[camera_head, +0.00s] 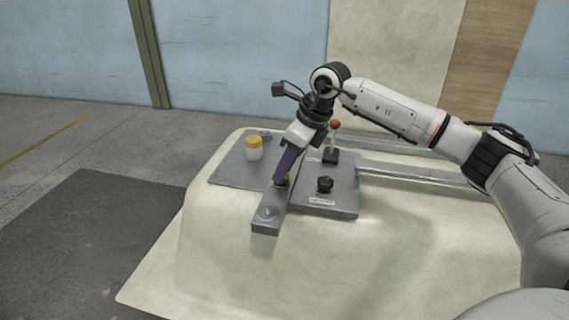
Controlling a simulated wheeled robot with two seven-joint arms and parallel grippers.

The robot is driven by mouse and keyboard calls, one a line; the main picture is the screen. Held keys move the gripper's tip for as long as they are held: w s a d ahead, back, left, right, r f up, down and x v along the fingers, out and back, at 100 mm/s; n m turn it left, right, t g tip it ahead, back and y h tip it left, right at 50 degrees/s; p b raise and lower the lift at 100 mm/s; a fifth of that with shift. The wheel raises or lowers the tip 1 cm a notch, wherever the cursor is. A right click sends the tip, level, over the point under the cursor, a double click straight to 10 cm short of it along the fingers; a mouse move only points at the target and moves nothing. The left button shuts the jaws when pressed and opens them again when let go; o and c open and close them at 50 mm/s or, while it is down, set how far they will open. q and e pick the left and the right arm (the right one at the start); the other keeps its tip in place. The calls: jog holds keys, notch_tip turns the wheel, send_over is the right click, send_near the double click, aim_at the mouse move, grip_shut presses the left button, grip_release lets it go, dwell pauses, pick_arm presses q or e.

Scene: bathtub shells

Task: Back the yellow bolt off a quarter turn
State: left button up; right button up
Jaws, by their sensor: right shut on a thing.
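The yellow bolt (286,181) is a small spot of yellow on the grey fixture, mostly hidden behind the tip of my right gripper (281,182). The right arm comes in from the right and its dark purple fingers slant down to the bolt. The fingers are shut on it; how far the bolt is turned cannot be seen. The bolt sits by a raised grey bar (280,205) with a round disc (268,213) at its near end. My left gripper is not in view.
A grey panel (338,198) carries a red-topped lever (335,138) behind my wrist and a black knob (325,184). A white cylinder with a yellow top (254,148) stands at the left. A cream shell (215,245) surrounds the panel. A dark mat (85,240) lies clear at left.

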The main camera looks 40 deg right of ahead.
jog(key=shift+r+n+y+p, duration=0.15)
jog(key=shift+n+y+p, duration=0.25)
jog(key=shift+n, duration=0.5)
jog(key=shift+w+d+n+g+p, duration=0.15)
jog(key=shift+n+g+p, duration=0.25)
jog(key=shift+n, duration=0.6)
jog(key=n+g+y, duration=0.1)
jog(key=n, duration=0.1)
jog(key=shift+w+n+p, duration=0.1)
jog(key=shift+n+p, duration=0.2)
jog(key=shift+p, duration=0.1)
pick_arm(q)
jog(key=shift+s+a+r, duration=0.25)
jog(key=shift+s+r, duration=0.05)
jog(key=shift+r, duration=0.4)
pick_arm(e)
jog(key=shift+w+n+g+y, duration=0.15)
jog(key=shift+n+g, duration=0.25)
jog(key=shift+n, duration=0.75)
jog(key=shift+n+g+y, duration=0.15)
jog(key=shift+n+g, duration=0.25)
jog(key=shift+n, duration=0.75)
jog(key=shift+d, duration=0.1)
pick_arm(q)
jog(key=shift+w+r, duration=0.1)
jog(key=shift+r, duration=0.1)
pick_arm(e)
jog(key=o, duration=1)
jog(key=shift+o, duration=0.2)
jog(key=v, duration=1)
